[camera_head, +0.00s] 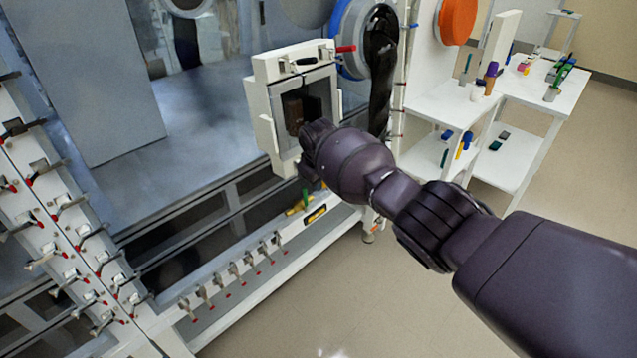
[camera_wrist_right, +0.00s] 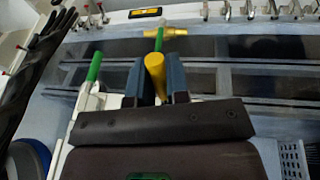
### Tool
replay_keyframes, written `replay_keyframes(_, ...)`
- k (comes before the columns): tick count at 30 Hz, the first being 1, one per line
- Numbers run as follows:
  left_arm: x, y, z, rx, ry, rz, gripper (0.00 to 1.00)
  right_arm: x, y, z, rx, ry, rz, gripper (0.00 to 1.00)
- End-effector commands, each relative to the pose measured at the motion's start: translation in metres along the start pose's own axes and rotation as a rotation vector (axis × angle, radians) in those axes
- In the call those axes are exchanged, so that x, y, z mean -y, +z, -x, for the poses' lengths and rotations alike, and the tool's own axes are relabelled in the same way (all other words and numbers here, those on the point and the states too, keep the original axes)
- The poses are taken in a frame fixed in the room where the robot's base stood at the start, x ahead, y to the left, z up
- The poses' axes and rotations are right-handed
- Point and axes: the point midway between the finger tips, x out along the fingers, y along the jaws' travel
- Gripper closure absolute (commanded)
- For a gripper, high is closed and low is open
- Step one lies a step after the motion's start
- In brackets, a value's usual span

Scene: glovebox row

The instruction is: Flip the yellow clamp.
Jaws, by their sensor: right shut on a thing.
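In the right wrist view, a yellow clamp handle (camera_wrist_right: 155,74) stands between the two dark fingers of my right gripper (camera_wrist_right: 157,78), which is shut on it. The rest of that clamp is hidden behind the gripper. In the head view my right gripper (camera_head: 308,172) is by the white framed box at the end of the glovebox row; its fingers are mostly hidden by my wrist. My left gripper is in neither view.
A green handle (camera_wrist_right: 95,67) is left of the fingers. A green handle on a yellow base (camera_wrist_right: 164,32) is beyond them; this also shows below my gripper in the head view (camera_head: 305,199). The white box (camera_head: 262,118) is close to my wrist. White shelves (camera_head: 450,103) stand right; floor (camera_head: 390,310) is clear.

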Motion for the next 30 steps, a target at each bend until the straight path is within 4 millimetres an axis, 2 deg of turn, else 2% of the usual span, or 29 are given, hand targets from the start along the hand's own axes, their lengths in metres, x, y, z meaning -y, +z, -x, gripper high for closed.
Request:
replay_keyframes(17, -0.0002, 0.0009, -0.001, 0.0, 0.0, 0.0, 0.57, -0.0023, -0.0068, 0.009, 0.008, 0.01, 0.018, 1.0)
replay_keyframes(18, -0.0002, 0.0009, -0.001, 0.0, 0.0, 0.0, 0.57, -0.0023, -0.0069, 0.0091, 0.008, 0.01, 0.018, 0.78)
replay_keyframes(22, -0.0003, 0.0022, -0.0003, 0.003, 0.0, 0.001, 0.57, -0.0022, -0.006, 0.008, 0.009, 0.009, 0.016, 0.59)
replay_keyframes(30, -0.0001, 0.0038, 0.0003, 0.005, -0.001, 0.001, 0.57, -0.0014, -0.0035, 0.0051, 0.015, 0.005, 0.012, 0.59)
